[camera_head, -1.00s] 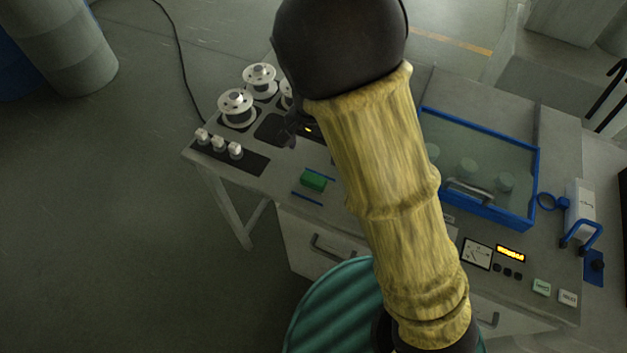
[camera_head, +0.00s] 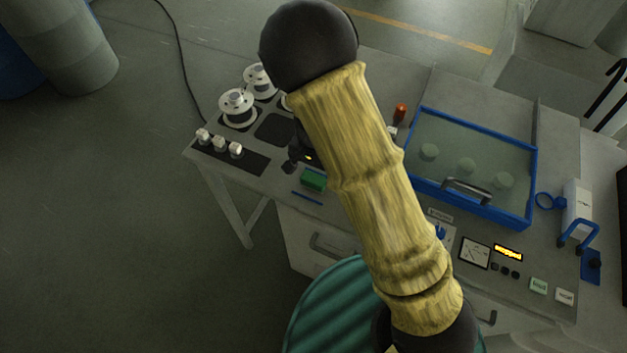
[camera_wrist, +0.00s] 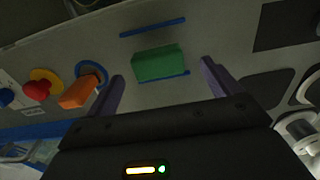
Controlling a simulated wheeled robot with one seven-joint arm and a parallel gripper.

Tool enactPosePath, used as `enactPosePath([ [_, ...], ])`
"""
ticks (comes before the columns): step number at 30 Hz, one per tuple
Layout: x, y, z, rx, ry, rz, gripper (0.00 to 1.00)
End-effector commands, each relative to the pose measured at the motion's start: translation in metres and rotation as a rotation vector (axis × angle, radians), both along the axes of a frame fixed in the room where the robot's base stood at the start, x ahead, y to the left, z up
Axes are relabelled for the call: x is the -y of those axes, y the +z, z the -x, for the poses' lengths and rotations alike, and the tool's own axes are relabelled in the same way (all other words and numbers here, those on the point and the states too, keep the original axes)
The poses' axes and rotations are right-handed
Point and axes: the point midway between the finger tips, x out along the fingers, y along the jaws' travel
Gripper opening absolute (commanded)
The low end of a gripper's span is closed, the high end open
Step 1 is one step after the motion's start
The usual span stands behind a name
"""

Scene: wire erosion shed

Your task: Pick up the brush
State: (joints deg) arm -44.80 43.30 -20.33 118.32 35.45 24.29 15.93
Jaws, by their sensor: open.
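The brush (camera_head: 313,180) shows as a small green block lying on the grey worktop, between short blue lines; no bristles can be made out. In the wrist view the brush (camera_wrist: 158,63) lies ahead of my gripper (camera_wrist: 161,78), roughly between the lines of its two purple fingers. The fingers are spread apart with nothing held between them. In the head view only part of my dark gripper shows beside the brush, at its upper left; my arm hides the rest.
White spools (camera_head: 238,107) and small white pegs (camera_head: 235,149) stand left of the brush. In the wrist view an orange block (camera_wrist: 79,93) and a red button (camera_wrist: 37,90) are left of the fingers. A blue-framed clear cover (camera_head: 470,168) is at the right.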

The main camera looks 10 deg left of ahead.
Motion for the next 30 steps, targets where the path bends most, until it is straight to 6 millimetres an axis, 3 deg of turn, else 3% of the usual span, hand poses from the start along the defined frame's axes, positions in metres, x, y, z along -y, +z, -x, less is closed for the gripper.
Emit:
enactPosePath([
  [12,0.002,-0.046,0.002,-0.002,-0.001,0.000,0.89],
  [28,0.002,-0.046,0.002,0.000,0.000,0.001,0.89],
  [30,0.002,-0.046,0.002,0.000,0.000,0.001,0.75],
])
